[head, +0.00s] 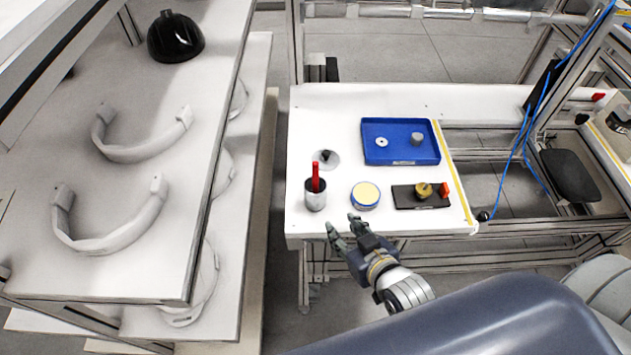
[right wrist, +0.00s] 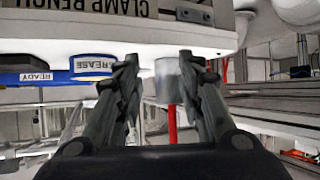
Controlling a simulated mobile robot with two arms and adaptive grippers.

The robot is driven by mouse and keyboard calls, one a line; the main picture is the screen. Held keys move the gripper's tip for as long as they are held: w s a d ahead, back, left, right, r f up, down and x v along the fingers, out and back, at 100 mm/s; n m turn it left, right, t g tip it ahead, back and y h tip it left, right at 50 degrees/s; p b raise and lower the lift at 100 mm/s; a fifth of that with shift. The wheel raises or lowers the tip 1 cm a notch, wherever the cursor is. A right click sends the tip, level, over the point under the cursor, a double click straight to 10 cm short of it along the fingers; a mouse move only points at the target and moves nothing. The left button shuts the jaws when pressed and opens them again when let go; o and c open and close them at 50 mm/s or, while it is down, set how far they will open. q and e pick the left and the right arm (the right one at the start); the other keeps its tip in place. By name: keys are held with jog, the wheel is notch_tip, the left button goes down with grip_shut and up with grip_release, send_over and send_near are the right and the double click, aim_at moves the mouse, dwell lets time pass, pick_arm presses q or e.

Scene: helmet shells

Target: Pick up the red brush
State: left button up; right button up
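The red brush (head: 316,178) stands upright in a grey metal cup (head: 316,200) at the front left of the white bench; its lower part is hidden in the cup. My right gripper (head: 343,224) is open and empty at the bench's front edge, to the right of and nearer than the cup. The right wrist view is upside down: the cup (right wrist: 168,82) and the red handle (right wrist: 172,124) show between the open fingers (right wrist: 159,62), beyond the tips and apart from them. My left gripper is not in view.
A round grease tin (head: 365,195) stands right of the cup, with a black block (head: 408,198) beyond it. A grey disc with a black knob (head: 326,158) lies behind the cup. A blue tray (head: 400,155) is further back. A shelf rack (head: 185,230) stands at left.

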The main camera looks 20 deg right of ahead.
aim_at(317, 176)
jog(key=w+a+r+t+p, duration=0.1)
jog(key=w+r+t, duration=0.1)
jog(key=w, duration=0.1)
jog(key=w+a+r+t+p, duration=0.1)
jog(key=w+r+t, duration=0.1)
jog(key=w+r, duration=0.1)
jog(key=w+a+r+t+p, duration=0.1)
jog(key=w+r+t, duration=0.1)
jog(key=w, duration=0.3)
jog(key=shift+w+r, duration=0.15)
jog(key=shift+r, duration=0.1)
jog(key=shift+w+f, duration=0.15)
jog(key=shift+w, duration=0.25)
jog(key=shift+s, duration=0.1)
grip_shut()
